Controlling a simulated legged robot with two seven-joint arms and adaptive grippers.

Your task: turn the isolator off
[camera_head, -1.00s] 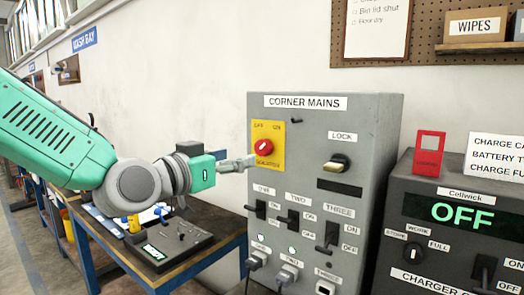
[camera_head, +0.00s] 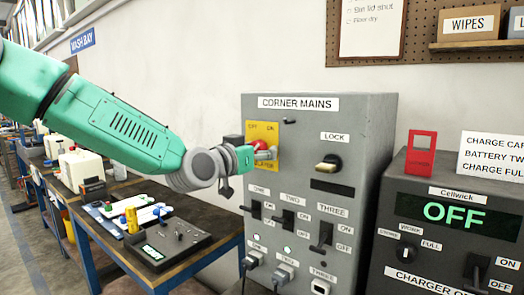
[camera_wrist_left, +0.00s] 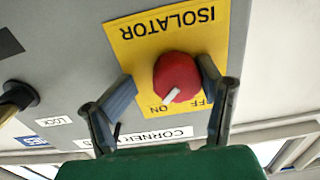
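The isolator is a red round knob (camera_head: 262,150) on a yellow plate (camera_head: 254,133) at the upper left of the grey CORNER MAINS box. In the left wrist view the knob (camera_wrist_left: 176,77) shows upside down, its white pointer directed toward the ON word. My left gripper (camera_head: 255,157) is at the knob in the head view and partly covers it. In the left wrist view its fingers (camera_wrist_left: 165,95) are apart, one on each side of the knob. The right-hand finger is very close to the knob; I cannot tell whether it touches. My right gripper is not in view.
The box (camera_head: 376,130) also carries a LOCK knob (camera_head: 328,164), several lever switches and plugged cables. A charger (camera_head: 450,240) reading OFF stands to the right. A bench (camera_head: 215,232) with a small control panel (camera_head: 168,243) is below my left arm.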

